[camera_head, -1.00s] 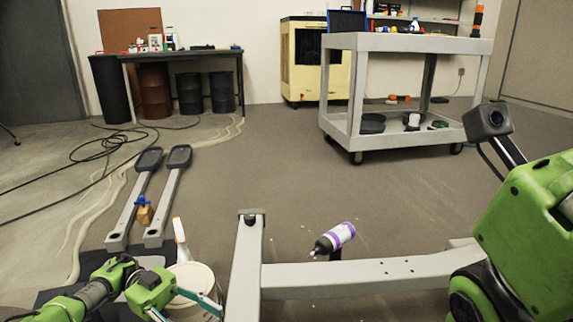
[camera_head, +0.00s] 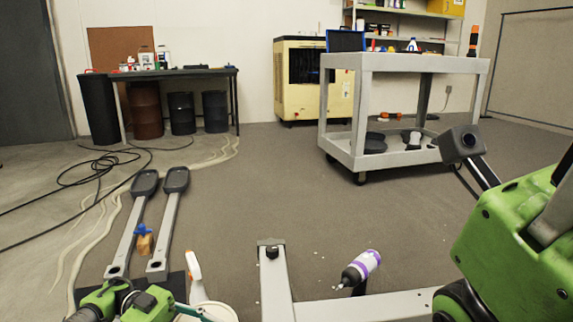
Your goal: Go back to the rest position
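A dark bottle with a white and purple label (camera_head: 366,263) lies tilted by a grey metal frame (camera_head: 277,290) on the floor.
A grey cart (camera_head: 405,63) stands at the back right. A dark workbench (camera_head: 190,73) stands at the back left. The middle floor is clear.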

